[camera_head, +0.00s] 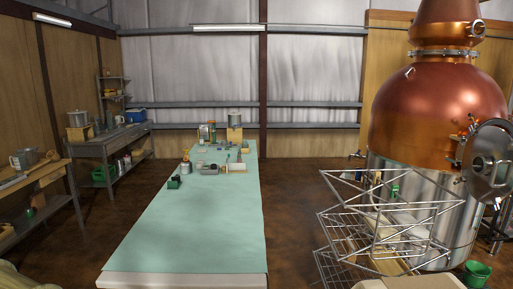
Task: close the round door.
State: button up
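A round steel door (491,160) is on the right side of the big copper and steel still (435,110), near the right edge of the view. The door appears swung out from the still's body, with fittings at its left edge. The opening behind it is hidden, so how wide it stands open is hard to tell. My gripper is not in view.
A metal wire-frame rack (375,235) stands in front of the still. A green bucket (476,273) is on the floor at lower right. A long green-topped table (190,235) fills the middle. Brown floor (292,215) is clear between table and rack.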

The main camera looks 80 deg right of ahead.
aim_at(486, 158)
jog(key=z, duration=2.85)
jog(key=i, duration=2)
jog(key=z, duration=1.75)
jog(key=k, duration=0.5)
jog(key=u, duration=1)
jog(key=i, duration=0.55)
